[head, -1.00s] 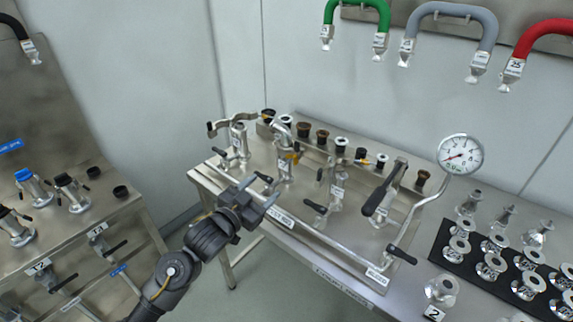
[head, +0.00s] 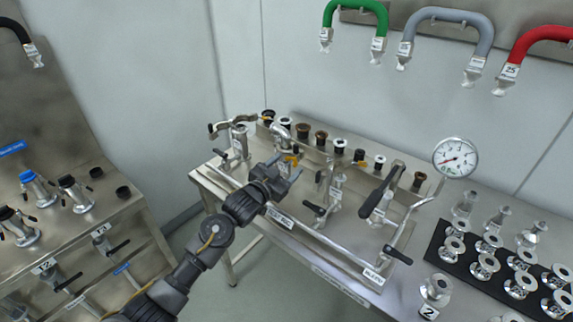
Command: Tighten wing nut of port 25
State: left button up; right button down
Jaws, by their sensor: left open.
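My left gripper (head: 287,178) is open over the front left part of the steel table (head: 352,262). Its fingers point up and right, toward a metal fitting with a yellow part (head: 291,159). I cannot tell whether it touches that fitting. A metal port with a curved pipe (head: 240,140) stands just left of it. The number of port 25 and its wing nut cannot be made out on the table. A label that looks like 25 (head: 510,71) sits on the end of the red hose at the top right. My right gripper is out of view.
A pressure gauge (head: 455,157), black-handled valves (head: 378,193) and a row of dark and white caps (head: 321,138) stand on the table. Several flanged fittings lie on a black mat (head: 440,237) at right. Another steel bench (head: 72,235) with ports is at left.

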pick_arm(q)
jog(key=shift+w+d, duration=0.15)
jog(key=shift+w, duration=0.05)
jog(key=c, duration=1)
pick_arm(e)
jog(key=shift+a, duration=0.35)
pick_arm(q)
jog(key=shift+f+m, duration=0.1)
jog(key=shift+m, duration=0.2)
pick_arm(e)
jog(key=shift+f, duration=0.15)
